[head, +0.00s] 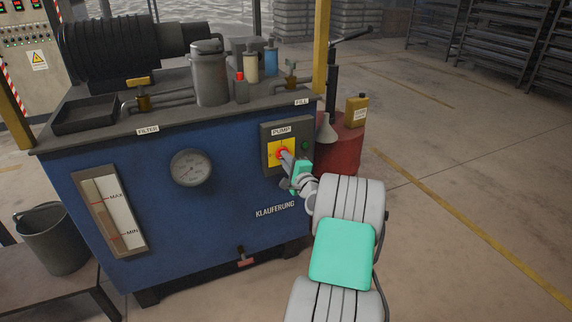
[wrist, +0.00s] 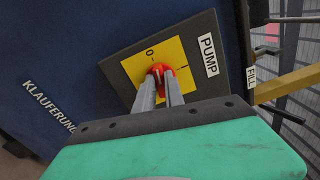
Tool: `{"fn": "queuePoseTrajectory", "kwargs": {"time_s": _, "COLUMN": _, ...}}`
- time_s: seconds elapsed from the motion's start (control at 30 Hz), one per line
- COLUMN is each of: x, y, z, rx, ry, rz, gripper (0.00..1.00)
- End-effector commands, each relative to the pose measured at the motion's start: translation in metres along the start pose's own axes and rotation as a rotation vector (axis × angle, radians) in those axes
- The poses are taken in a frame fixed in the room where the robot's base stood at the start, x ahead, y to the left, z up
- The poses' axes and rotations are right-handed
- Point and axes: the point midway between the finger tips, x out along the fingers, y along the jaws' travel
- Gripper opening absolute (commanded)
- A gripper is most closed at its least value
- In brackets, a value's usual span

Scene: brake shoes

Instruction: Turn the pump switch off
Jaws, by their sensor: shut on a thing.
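The pump switch is a red rotary knob (wrist: 158,69) on a yellow plate marked 0 and I (wrist: 148,57), set in a grey panel labelled PUMP (head: 264,140) on the blue tank's front. In the wrist view my gripper (wrist: 163,83) has its two fingers on the red knob, shut on it. In the head view my gripper (head: 284,155) reaches the yellow plate from the lower right. The fingers hide much of the knob, so I cannot tell which mark it points at.
A green lamp or button (head: 305,146) is right of the plate. A pressure gauge (head: 191,168) and a level glass (head: 113,212) are further left. Open floor (head: 470,185) lies right.

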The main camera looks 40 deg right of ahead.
Motion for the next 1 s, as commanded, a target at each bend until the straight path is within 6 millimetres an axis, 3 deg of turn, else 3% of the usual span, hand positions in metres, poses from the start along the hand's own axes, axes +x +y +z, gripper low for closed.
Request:
{"fn": "queuePoseTrajectory", "kwargs": {"time_s": 0.4, "x": -0.0001, "y": 0.0025, "z": -0.0002, "rx": -0.180, "ry": 0.000, "rz": 0.001, "gripper": 0.00}}
{"fn": "queuePoseTrajectory", "kwargs": {"time_s": 0.9, "x": -0.0001, "y": 0.0020, "z": -0.0002, "rx": -0.201, "ry": 0.000, "rz": 0.002, "gripper": 0.00}}
{"fn": "queuePoseTrajectory", "kwargs": {"time_s": 0.93, "x": -0.0001, "y": 0.0020, "z": -0.0002, "rx": -0.201, "ry": 0.000, "rz": 0.002, "gripper": 0.14}}
{"fn": "queuePoseTrajectory", "kwargs": {"time_s": 1.0, "x": -0.0001, "y": 0.0019, "z": -0.0002, "rx": -0.200, "ry": 0.000, "rz": 0.002, "gripper": 0.20}}
